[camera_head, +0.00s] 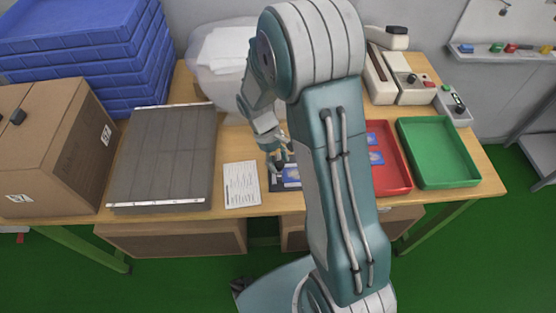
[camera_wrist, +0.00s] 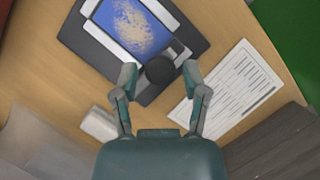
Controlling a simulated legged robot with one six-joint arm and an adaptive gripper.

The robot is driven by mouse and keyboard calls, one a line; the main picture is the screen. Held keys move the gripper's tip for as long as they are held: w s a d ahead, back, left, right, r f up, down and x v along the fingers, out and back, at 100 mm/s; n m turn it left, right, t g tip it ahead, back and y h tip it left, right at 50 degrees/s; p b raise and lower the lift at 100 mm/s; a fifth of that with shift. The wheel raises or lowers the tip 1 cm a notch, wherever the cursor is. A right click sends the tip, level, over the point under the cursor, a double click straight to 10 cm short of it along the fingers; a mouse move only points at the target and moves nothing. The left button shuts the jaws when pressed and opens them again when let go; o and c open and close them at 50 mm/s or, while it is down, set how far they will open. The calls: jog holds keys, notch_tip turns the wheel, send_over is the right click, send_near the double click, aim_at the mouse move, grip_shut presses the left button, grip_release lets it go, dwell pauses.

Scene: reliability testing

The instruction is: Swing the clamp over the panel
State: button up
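The panel (camera_wrist: 128,22), blue with a speckled pale yellow patch, lies on a dark base plate (camera_wrist: 196,34) on the table. It also shows partly in the head view (camera_head: 292,173), behind my gripper. The clamp's round black knob (camera_wrist: 160,71) stands by the panel's near edge in the wrist view, with a small grey metal piece next to it. Whether the clamp arm lies over the panel or beside it, I cannot tell. My gripper (camera_wrist: 159,73) is open, its fingertips on either side of the knob with gaps visible. It also shows in the head view (camera_head: 277,162).
A printed sheet (camera_head: 241,185) lies left of the base plate. A grey slab (camera_head: 163,155), a cardboard box (camera_head: 55,150) and blue crates (camera_head: 85,50) fill the left. Red (camera_head: 393,183) and green (camera_head: 440,181) trays stand right, with a device (camera_head: 400,85) behind.

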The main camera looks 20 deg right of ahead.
dwell(0.3)
jog(key=v, duration=1.2)
jog(key=s+r+m+t+y, duration=0.1)
jog(key=s+r+m+t, duration=0.1)
jog(key=s+r+t, duration=0.2)
jog(key=s+a+r+m+t+y, duration=0.1)
jog(key=s+r+m+t, duration=0.2)
jog(key=s+r, duration=0.7)
jog(key=s+t, duration=0.2)
jog(key=s, duration=0.3)
jog(key=shift+r+m+t, duration=0.2)
jog(key=shift+m+t, duration=0.1)
